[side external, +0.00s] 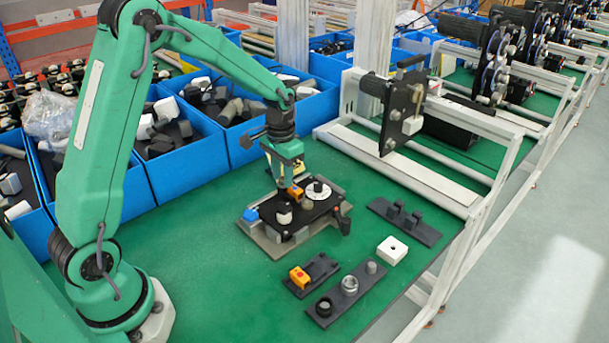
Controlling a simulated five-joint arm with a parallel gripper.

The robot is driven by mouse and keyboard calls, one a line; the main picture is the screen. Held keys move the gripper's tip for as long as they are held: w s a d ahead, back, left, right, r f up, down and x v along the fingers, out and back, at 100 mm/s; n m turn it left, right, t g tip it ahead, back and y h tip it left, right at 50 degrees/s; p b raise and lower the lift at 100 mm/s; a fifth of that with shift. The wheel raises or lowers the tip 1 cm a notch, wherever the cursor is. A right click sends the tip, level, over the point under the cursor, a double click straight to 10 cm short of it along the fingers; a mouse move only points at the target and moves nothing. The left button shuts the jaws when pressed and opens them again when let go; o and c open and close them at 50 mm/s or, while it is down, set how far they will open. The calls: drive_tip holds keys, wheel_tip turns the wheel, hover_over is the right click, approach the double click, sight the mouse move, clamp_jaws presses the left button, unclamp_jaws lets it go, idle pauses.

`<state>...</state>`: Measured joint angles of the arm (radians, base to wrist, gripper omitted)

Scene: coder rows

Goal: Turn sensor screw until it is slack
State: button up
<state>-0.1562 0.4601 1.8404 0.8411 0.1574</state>
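My gripper (284,181) points down over a black plate in a grey fixture (267,243) on the green bench. Its tip is close to a small orange block (296,193), perhaps the sensor, on that plate. The screw is too small or hidden to make out. I cannot tell whether the gripper touches the block, or whether its fingers are open or shut. A white disc (318,189) and a pale cylinder (284,214) also sit on the plate. A second orange block (299,277) sits in a dark holder in front.
A dark strip (323,314) with round parts, a white block (392,250) and a dark rack (404,222) lie front right. Blue bins (188,166) full of parts line the back left. A white frame (440,185) stands right.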

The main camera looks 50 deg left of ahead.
clamp_jaws()
drive_tip(key=n, duration=0.3)
drive_tip(key=shift+o, duration=0.8)
unclamp_jaws()
drive_tip(key=shift+r, duration=0.15)
drive_tip(key=shift+r, duration=2.3)
drive_tip(key=shift+r, duration=0.1)
